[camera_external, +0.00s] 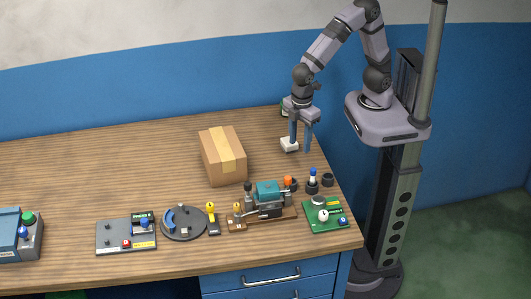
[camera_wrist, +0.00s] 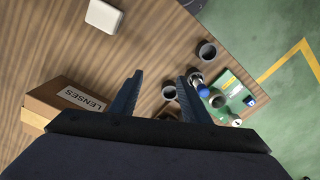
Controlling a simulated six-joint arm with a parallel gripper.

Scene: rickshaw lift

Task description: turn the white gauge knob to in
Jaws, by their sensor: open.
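A green board (camera_external: 339,224) lies near the table's front right corner. On it stands a white round knob (camera_external: 323,215), with a small blue part beside it. In the wrist view the green board (camera_wrist: 232,83) is at the right, and a small pale round part at its lower end may be the knob. My gripper (camera_external: 301,148) points down above the back right of the table, well behind the board. In the wrist view its two fingers (camera_wrist: 160,79) are apart with nothing between them.
A white block (camera_external: 289,145) lies near my gripper. Dark cups (camera_external: 328,180) and a blue-topped part (camera_external: 312,176) stand behind the board. A teal device (camera_external: 268,192) is left of it. A cardboard box (camera_external: 222,156) stands mid-table, with bare wood around it.

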